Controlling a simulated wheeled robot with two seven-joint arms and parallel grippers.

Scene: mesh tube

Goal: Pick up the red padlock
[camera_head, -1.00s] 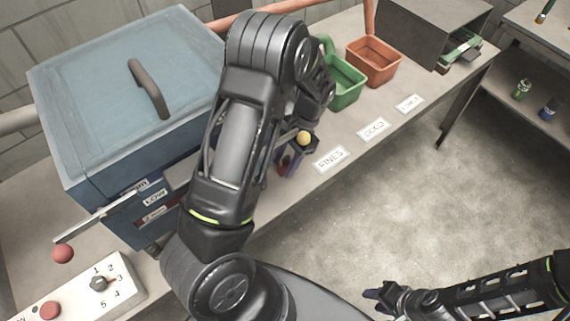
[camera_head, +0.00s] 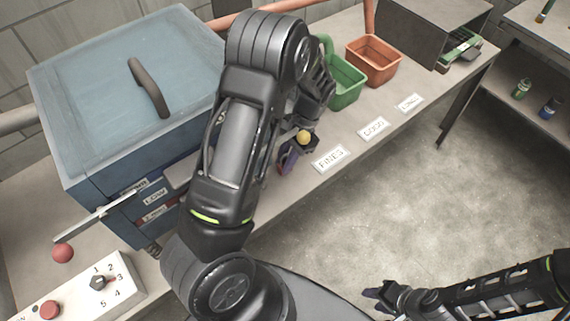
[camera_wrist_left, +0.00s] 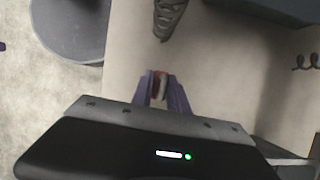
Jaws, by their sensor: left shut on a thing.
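The red padlock (camera_wrist_left: 161,84) shows as a small patch of red and pale metal between the purple fingertips in the left wrist view. My left gripper (camera_head: 288,158) is shut on it over the front edge of the bench. In the head view the padlock is mostly hidden by the fingers and the hand. The gripper's fingers also show in the left wrist view (camera_wrist_left: 161,92), one on each side of the padlock. My right gripper (camera_head: 386,294) is low at the right, over the floor and away from the bench; its opening is too small to judge.
A blue lidded cabinet (camera_head: 100,85) stands left of my left arm. A green bin (camera_head: 346,84) and an orange bin (camera_head: 374,62) stand at the back, with label cards (camera_head: 331,158) along the bench edge. A control box (camera_head: 90,293) is at front left. Open floor lies right.

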